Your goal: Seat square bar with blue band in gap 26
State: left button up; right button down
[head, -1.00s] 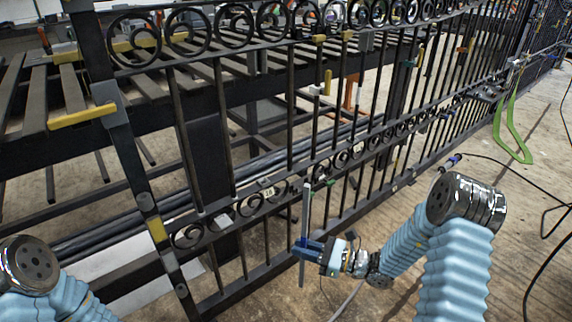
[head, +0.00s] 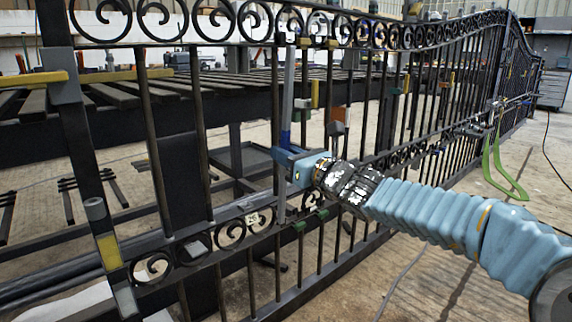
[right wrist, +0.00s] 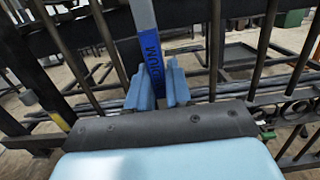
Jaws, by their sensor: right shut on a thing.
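The square bar with a blue band (head: 289,90) stands nearly upright in front of the gate (head: 162,244). Its upper end is near the upper scroll row and its lower end near the lower scroll row. Whether the bar touches the gate rails is unclear. A pale number tag (head: 252,218) is on the lower scroll row, just left of the bar; its number is too small to read surely. My left gripper is out of view.
Yellow, orange and green clamps sit on the gate, including a green one (head: 322,214) right of the bar's lower end. A slatted rack (head: 130,95) stands behind the gate. A green stand (head: 497,170) is at the right.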

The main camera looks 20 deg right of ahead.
jog(key=f+p+x, duration=0.1)
jog(key=p+x, duration=0.1)
jog(key=x, duration=1.3)
jog(key=shift+w+f, duration=0.2)
jog(key=shift+f, duration=0.25)
dwell(0.3)
jog(key=shift+a, duration=0.1)
dwell(0.7)
jog(key=shift+f+b, duration=0.95)
jog(key=shift+f, duration=0.1)
dwell(0.7)
jog(key=shift+w+a+f+g+p, duration=0.15)
jog(key=shift+w+p, duration=0.25)
jog(key=shift+p, duration=0.45)
jog(key=shift+w+a+f+g+p, duration=0.15)
jog(key=shift+w+p, duration=0.25)
jog(key=shift+p, duration=0.45)
dwell(0.6)
jog(key=c, duration=1)
grip_release()
jog(key=shift+r, duration=0.15)
jog(key=shift+o, duration=0.2)
